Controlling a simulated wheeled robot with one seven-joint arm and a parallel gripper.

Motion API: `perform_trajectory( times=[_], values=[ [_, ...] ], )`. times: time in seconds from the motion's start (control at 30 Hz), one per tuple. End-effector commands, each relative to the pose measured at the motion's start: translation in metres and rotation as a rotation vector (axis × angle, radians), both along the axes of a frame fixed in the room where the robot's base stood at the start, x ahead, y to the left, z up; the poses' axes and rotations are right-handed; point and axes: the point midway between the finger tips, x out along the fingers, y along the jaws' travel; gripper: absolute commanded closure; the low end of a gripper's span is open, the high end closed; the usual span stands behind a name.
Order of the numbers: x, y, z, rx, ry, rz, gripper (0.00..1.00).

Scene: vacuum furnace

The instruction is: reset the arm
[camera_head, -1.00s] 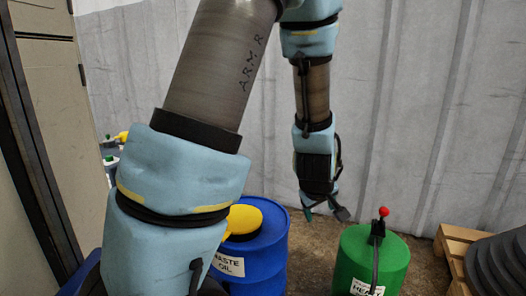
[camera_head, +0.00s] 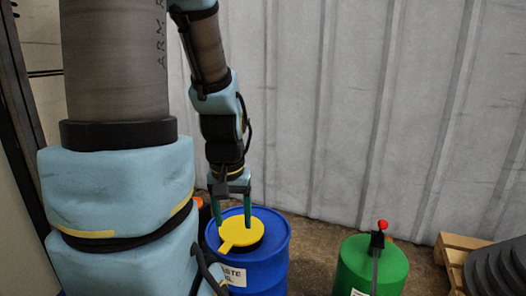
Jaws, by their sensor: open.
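My gripper (camera_head: 232,207) hangs from my arm, pointing down, with its two dark green fingers apart and nothing seen between them. I cannot tell whether the fingertips touch the drum top. My upper arm, in light blue covers, fills the left side and hides part of the drum's left side.
A green drum (camera_head: 372,267) with a red-knobbed lever (camera_head: 382,225) stands to the right. A wooden pallet (camera_head: 455,246) with dark grey coiled material (camera_head: 500,268) is at the far right. A corrugated grey wall (camera_head: 350,110) closes the back. Some floor shows between the drums.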

Motion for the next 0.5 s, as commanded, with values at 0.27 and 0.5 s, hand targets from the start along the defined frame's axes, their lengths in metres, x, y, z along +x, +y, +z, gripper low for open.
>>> perform_trajectory(
  times=[0.27,0.5],
  values=[
    [0.0,0.0,0.083,0.0,-0.001,0.002,0.31],
    [0.0,0.0,0.158,0.0,-0.001,0.002,0.31]
  ],
)
